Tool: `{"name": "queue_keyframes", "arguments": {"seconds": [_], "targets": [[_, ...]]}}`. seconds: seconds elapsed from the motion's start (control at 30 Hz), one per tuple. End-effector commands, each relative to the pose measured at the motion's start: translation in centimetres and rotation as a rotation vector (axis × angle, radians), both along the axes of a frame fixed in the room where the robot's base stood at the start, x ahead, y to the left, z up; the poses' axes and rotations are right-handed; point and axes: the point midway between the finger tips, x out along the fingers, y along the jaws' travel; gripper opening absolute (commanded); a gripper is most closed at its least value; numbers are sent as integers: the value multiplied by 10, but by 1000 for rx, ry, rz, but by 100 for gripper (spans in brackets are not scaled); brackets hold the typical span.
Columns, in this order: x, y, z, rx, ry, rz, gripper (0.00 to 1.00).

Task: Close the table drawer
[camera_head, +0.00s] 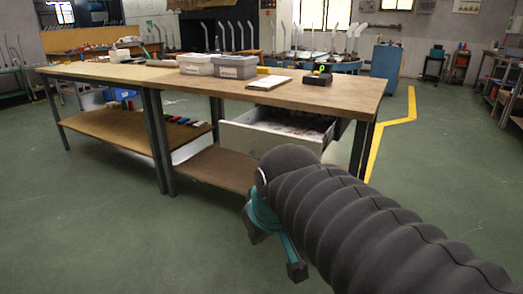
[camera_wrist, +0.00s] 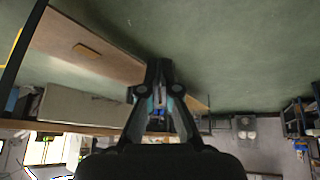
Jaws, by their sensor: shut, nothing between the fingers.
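The table (camera_head: 335,92) has a wooden top and dark metal legs. Its drawer (camera_head: 262,139) stands pulled out below the top at the right end, with a pale front panel and dark, unclear contents inside. In the wrist view, which looks upside down, a pale panel that looks like the drawer front (camera_wrist: 80,107) is at the left. My gripper (camera_wrist: 160,72) is shut and empty, with its fingers to the right of that panel and apart from it in the picture. In the head view my dark arm hides part of the gripper, in front of the table.
A lower wooden shelf (camera_head: 215,168) runs under the drawer. Green floor (camera_head: 110,220) is clear in front; a blue cabinet (camera_head: 386,71) stands behind.

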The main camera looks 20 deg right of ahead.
Motion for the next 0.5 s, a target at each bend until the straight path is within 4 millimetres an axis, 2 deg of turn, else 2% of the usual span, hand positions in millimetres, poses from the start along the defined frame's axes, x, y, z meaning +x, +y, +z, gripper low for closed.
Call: {"name": "queue_keyframes", "arguments": {"seconds": [0.03,0.1,0.3,0.4,0.5], "targets": [[22,-9,7,-23,-7,19,0],[52,-22,24,-64,-19,64,0],[135,-67,60,-189,-46,188,0],[171,-92,71,-247,-56,243,0],[198,-113,79,-296,-62,288,0]]}}
